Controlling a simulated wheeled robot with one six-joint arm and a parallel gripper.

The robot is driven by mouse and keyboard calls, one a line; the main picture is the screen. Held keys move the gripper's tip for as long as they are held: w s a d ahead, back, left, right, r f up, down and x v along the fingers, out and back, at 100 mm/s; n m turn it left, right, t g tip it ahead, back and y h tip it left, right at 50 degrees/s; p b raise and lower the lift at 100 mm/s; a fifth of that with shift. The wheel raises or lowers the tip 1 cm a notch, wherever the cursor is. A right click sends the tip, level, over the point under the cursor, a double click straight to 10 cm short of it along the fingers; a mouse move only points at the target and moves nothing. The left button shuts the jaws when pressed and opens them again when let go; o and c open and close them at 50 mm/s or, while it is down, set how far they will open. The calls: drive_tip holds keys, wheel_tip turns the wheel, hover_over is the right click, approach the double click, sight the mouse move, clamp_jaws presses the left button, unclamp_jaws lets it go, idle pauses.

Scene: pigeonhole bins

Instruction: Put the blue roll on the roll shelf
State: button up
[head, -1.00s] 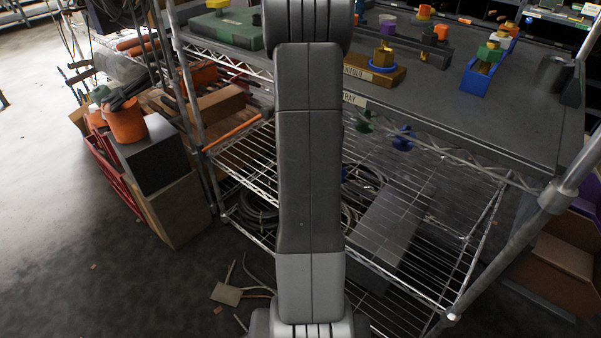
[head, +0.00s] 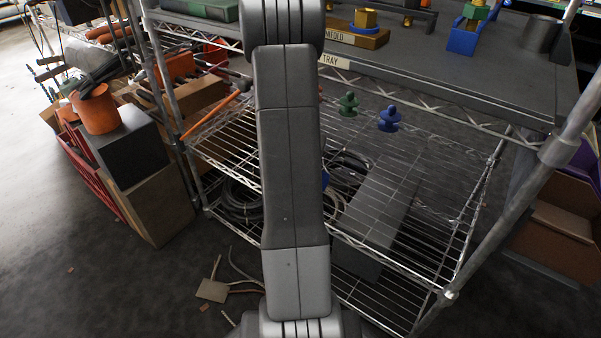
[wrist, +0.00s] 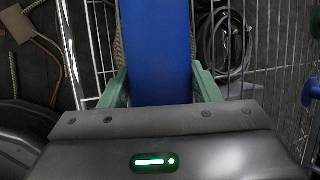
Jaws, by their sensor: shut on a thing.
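The blue roll (wrist: 155,45) fills the upper middle of the wrist view, between the green fingers of my gripper (wrist: 160,88). The gripper is shut on it. The roll's far end runs out of the picture. In the head view my arm hides the gripper; a small patch of blue (head: 325,178) beside the arm may be the roll. I cannot pick out a shelf marked for rolls in these views.
A wire rack with a grey top (head: 450,65) stands ahead; its edge label (head: 333,61) reads TRAY. A green knob (head: 348,104) and a blue knob (head: 388,119) show below that edge. Left are a black box (head: 135,150) and orange pot (head: 97,110).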

drive_tip(key=shift+f, duration=0.15)
drive_tip(key=o, duration=1.1)
drive_tip(key=shift+o, duration=0.2)
drive_tip(key=shift+s+r, duration=0.1)
drive_tip(key=shift+r, duration=0.35)
drive_tip(key=p+v, duration=0.6)
drive_tip(key=v, duration=0.5)
drive_tip(key=shift+s, duration=0.25)
drive_tip(key=shift+d+r, duration=0.1)
